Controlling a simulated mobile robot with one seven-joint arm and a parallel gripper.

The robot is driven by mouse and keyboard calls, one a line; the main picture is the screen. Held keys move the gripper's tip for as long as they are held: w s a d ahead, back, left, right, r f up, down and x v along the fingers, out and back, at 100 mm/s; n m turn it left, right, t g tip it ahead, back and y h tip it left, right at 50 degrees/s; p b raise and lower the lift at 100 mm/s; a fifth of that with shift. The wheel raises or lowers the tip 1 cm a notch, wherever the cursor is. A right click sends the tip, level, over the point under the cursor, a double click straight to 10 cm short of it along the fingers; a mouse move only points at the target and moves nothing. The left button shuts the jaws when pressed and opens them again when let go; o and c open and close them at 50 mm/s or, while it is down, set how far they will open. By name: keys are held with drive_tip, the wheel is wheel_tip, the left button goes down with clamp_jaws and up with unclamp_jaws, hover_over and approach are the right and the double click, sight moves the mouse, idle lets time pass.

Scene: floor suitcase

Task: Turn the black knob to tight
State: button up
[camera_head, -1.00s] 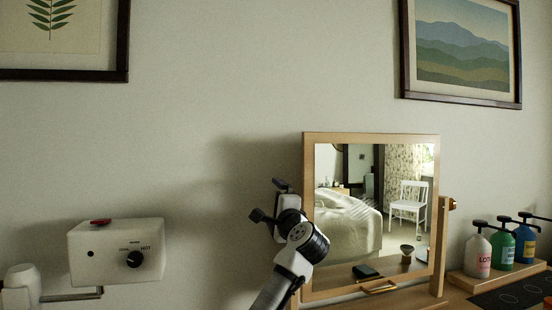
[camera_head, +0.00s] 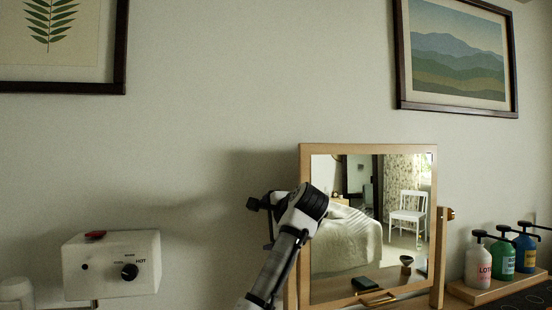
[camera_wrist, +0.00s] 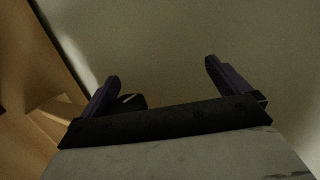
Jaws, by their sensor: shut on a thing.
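The black knob (camera_wrist: 132,100) shows in the wrist view as a dark round shape with a white mark. It lies against the inner side of the left finger, and my palm bar hides part of it. In the head view my gripper (camera_head: 262,222) is at the left side of the wood-framed mirror (camera_head: 304,165). The knob is hidden there behind the gripper and wrist, and I cannot read its setting.
A white box (camera_head: 85,281) with a red button and its own black dial marked HOT is on the wall at the left. Several pump bottles (camera_head: 478,266) stand in a wooden tray at the right. A brass-coloured knob (camera_head: 447,214) is on the mirror's right post.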

drive_tip(key=shift+s+a+r, duration=0.1)
drive_tip(key=shift+s+r, duration=0.2)
drive_tip(key=shift+r, duration=0.2)
drive_tip(key=shift+s+a+r, duration=0.1)
drive_tip(key=shift+s+r, duration=0.15)
drive_tip(key=shift+r, duration=0.2)
drive_tip(key=shift+s+d+f+b, duration=0.2)
drive_tip(key=shift+s+b, duration=0.15)
drive_tip(key=shift+b, duration=0.25)
drive_tip(key=shift+c, duration=0.3)
drive_tip(key=shift+s, duration=0.3)
drive_tip(key=shift+c, duration=0.6)
drive_tip(key=shift+s+d+r+b, duration=0.1)
drive_tip(key=shift+s+r+b, duration=0.15)
drive_tip(key=shift+s, duration=0.25)
drive_tip(key=shift+s+d+r+b, duration=0.1)
drive_tip(key=shift+s+b, duration=0.15)
drive_tip(key=shift+s, duration=0.2)
drive_tip(key=c, duration=0.3)
drive_tip(key=s+d+b, duration=0.1)
drive_tip(key=s+b, duration=0.1)
drive_tip(key=s, duration=0.1)
drive_tip(key=s+d+b, duration=0.1)
drive_tip(key=s+b, duration=0.2)
drive_tip(key=s+d+b, duration=0.1)
drive_tip(key=s+b, duration=0.1)
drive_tip(key=s, duration=0.1)
drive_tip(key=shift+s+d+r, duration=0.1)
drive_tip(key=shift+d+r, duration=0.05)
drive_tip(key=shift+d, duration=0.15)
